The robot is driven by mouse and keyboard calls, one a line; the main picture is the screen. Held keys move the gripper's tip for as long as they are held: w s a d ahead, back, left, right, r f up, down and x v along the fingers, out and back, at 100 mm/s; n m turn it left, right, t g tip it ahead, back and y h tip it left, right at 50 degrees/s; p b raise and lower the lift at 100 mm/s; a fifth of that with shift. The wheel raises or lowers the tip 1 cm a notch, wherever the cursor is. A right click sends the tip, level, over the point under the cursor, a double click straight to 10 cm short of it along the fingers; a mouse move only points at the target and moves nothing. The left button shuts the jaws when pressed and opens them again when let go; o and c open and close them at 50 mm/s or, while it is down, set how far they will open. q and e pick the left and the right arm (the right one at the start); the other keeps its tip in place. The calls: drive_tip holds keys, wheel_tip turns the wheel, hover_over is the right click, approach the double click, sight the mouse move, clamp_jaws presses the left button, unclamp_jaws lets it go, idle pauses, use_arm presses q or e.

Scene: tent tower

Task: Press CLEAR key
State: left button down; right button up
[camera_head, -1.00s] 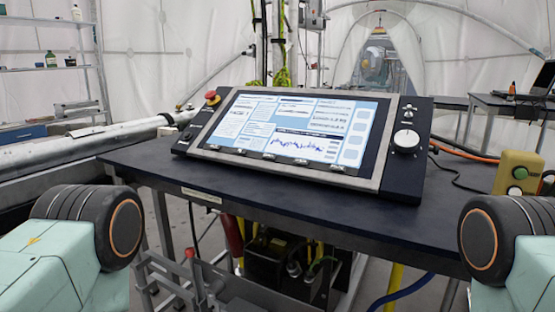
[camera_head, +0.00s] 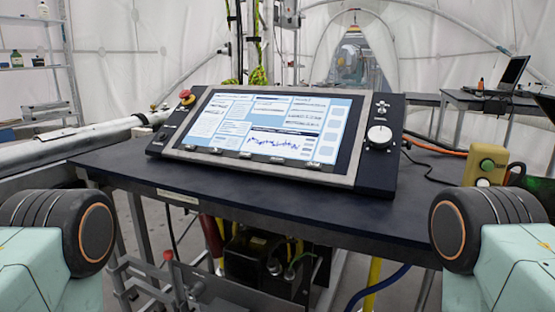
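A control console (camera_head: 280,140) with a lit touchscreen (camera_head: 262,124) stands tilted on a dark table. Small keys (camera_head: 247,155) line the screen's lower bezel; their labels are too small to read, so I cannot tell which is CLEAR. A white dial (camera_head: 379,136) and small buttons (camera_head: 382,108) are on the right panel. A red emergency stop knob (camera_head: 186,95) sits at the upper left. My two arms show only as rounded joints at the lower left and lower right, well apart from the console. Neither gripper is in view.
The dark table top (camera_head: 300,195) is clear in front of the console. A yellow-green button box (camera_head: 486,165) stands to the right. Cables and a black box (camera_head: 255,262) are under the table. A laptop (camera_head: 502,78) is on a back table.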

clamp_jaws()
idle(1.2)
